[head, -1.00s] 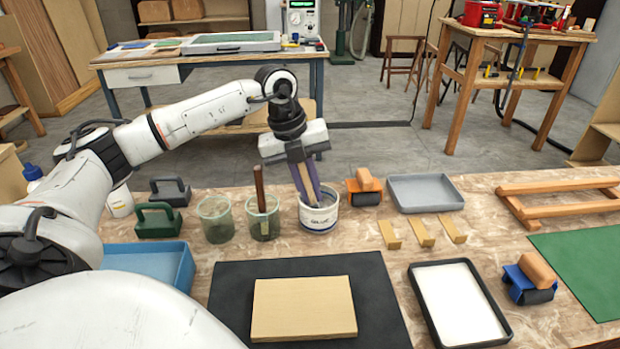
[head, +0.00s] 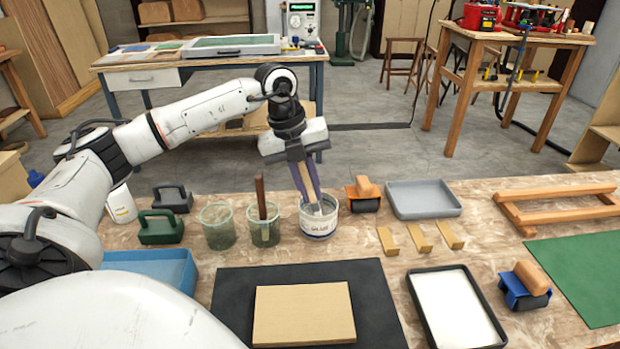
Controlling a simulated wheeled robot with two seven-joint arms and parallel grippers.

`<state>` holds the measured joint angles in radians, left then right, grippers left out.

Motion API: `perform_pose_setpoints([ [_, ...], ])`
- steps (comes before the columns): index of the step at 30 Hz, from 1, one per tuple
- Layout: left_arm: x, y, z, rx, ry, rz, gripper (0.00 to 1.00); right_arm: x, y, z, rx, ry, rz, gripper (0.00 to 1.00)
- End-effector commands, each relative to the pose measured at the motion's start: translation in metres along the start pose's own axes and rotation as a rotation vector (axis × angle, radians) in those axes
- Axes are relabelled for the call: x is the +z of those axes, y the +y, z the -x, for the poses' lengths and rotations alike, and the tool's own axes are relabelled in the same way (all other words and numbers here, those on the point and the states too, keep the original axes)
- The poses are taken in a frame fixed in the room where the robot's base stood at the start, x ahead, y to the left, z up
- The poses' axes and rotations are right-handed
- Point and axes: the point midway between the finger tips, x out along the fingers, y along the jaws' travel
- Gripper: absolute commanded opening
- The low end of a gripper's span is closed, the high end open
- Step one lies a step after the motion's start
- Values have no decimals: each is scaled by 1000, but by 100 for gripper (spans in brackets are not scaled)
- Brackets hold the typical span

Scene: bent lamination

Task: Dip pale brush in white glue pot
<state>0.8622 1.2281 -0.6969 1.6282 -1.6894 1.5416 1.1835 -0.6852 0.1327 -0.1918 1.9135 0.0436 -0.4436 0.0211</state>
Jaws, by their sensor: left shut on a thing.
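My left gripper (head: 306,182) is shut on the pale brush (head: 308,185), tilted with its lower end to the right. The brush's lower end shows in the pot's mouth, in front of the inner wall. I cannot tell how deep it reaches or whether it touches glue. The purple-grey fingers hide part of the brush. My right gripper is not in view.
A clear greenish jar (head: 263,228) holding a dark-handled brush stands just left of the pot, with another jar (head: 218,227) beyond it. An orange-handled roller (head: 364,193) is close on the right. A tan board (head: 304,314) lies on a dark mat (head: 378,300) in front.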

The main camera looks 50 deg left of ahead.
Motion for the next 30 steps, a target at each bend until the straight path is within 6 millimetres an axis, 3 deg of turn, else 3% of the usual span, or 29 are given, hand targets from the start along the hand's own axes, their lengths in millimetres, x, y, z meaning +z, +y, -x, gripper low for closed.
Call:
perform_pose_setpoints([
  [22, 0, -16, 62, -1, 0, 0, 0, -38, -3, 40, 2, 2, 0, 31],
  [30, 0, -21, 79, -2, 0, 0, 0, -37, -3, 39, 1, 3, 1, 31],
])
